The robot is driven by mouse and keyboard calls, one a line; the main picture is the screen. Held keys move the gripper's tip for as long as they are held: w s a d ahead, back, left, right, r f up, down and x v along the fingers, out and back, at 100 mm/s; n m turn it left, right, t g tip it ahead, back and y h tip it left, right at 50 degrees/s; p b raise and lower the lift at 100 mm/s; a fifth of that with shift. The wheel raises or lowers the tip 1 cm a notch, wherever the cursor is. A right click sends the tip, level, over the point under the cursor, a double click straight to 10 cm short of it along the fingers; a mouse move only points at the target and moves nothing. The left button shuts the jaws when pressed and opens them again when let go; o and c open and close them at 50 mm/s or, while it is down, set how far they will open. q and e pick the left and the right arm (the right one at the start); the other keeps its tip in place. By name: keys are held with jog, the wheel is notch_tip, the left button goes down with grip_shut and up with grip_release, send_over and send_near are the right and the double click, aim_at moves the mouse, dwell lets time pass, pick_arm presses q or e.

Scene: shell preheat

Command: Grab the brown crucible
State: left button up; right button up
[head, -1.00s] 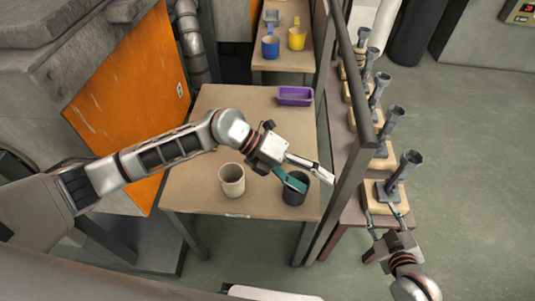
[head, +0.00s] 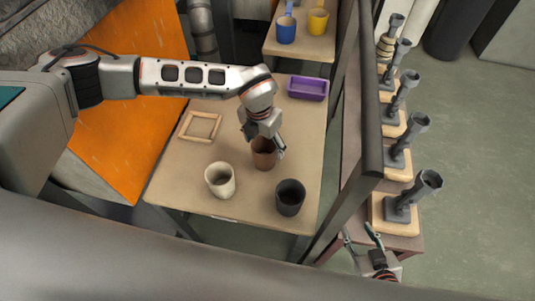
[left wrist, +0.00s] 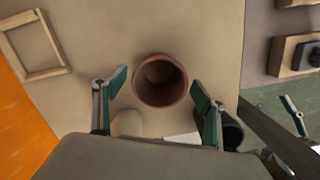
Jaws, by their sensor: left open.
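The brown crucible (head: 264,158) stands upright on the wooden table, behind and between a cream crucible (head: 219,180) and a black crucible (head: 290,197). My left gripper (head: 262,143) is open above it and covers part of it in the head view. In the left wrist view the brown crucible (left wrist: 160,80) shows its open mouth between the two spread fingers, with a gap on each side. My right gripper (head: 360,235) is open and empty beside the stand at the lower right.
A wooden frame (head: 200,126) lies at the table's left and a purple tray (head: 308,88) at the back right. A dark rail (head: 372,130) runs along the right side. Beyond it stand several grey burners (head: 412,195) on wooden blocks. Blue and yellow mugs are farther back.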

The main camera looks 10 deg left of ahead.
pick_arm(q)
jog(key=f, duration=0.6)
jog(key=shift+w+d+f, duration=0.1)
jog(key=shift+w+f, duration=0.15)
jog(key=shift+w, duration=0.05)
jog(key=c, duration=1.4)
